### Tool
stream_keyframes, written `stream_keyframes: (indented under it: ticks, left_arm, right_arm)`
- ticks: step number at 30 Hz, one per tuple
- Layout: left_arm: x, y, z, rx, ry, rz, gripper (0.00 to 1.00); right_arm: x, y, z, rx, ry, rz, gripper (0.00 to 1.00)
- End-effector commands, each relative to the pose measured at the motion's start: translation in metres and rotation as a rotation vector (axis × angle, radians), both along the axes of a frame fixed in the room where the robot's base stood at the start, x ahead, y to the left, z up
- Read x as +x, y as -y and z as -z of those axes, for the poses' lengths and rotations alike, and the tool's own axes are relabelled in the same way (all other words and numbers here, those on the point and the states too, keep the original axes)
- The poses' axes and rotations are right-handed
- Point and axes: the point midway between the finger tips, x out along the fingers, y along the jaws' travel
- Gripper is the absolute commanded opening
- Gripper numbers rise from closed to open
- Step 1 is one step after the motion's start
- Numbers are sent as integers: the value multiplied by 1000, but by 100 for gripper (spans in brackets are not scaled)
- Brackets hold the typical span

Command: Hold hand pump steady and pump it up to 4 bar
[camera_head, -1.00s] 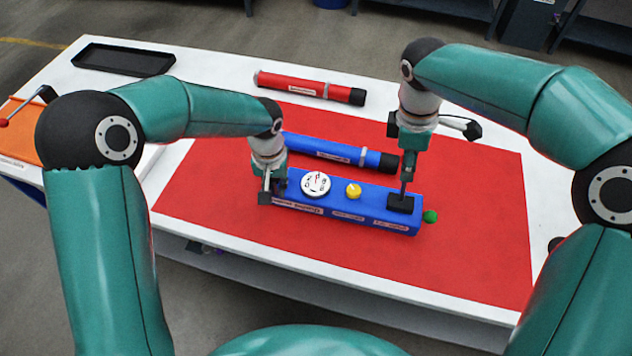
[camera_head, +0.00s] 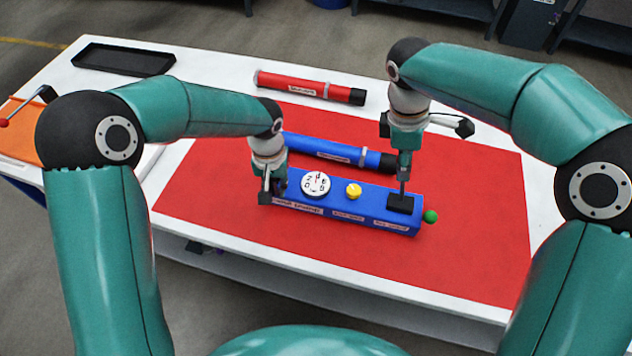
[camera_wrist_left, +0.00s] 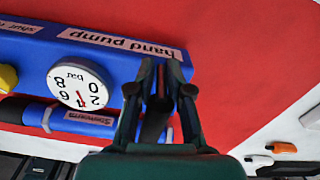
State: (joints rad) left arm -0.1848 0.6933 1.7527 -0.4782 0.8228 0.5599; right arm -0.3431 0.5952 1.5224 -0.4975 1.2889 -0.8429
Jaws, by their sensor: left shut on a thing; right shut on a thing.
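The blue hand pump (camera_head: 372,208) lies on the red mat, with a white round gauge (camera_head: 316,183), a yellow knob (camera_head: 353,190), a black handle (camera_head: 401,203) and a green knob (camera_head: 430,217). My left gripper (camera_head: 268,190) is shut on the pump's left end. In the left wrist view, the gripper (camera_wrist_left: 162,95) is at the end labelled hand pump (camera_wrist_left: 120,60). The gauge (camera_wrist_left: 78,84) there shows its red needle between 2 and 6, near the 4 position. My right gripper (camera_head: 403,186) is upright, shut on the black handle, which sits low at the pump's top.
A blue tube (camera_head: 335,149) lies just behind the pump and a red tube (camera_head: 310,86) farther back. A black tray (camera_head: 124,60) is at the back left, an orange board (camera_head: 27,138) at the left. The red mat (camera_head: 440,265) is clear in front.

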Motion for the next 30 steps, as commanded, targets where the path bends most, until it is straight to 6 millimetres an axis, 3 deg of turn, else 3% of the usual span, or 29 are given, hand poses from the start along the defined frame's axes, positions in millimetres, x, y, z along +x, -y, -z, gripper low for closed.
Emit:
stream_keyframes:
  ticks: [14,30]
  left_arm:
    - [1,0,0,-3,2,-4,0]
    - [1,0,-1,-2,5,-4,0]
  right_arm:
    - [-1,0,4,2,-3,1,0]
    - [-5,19,3,136,15,-1,0]
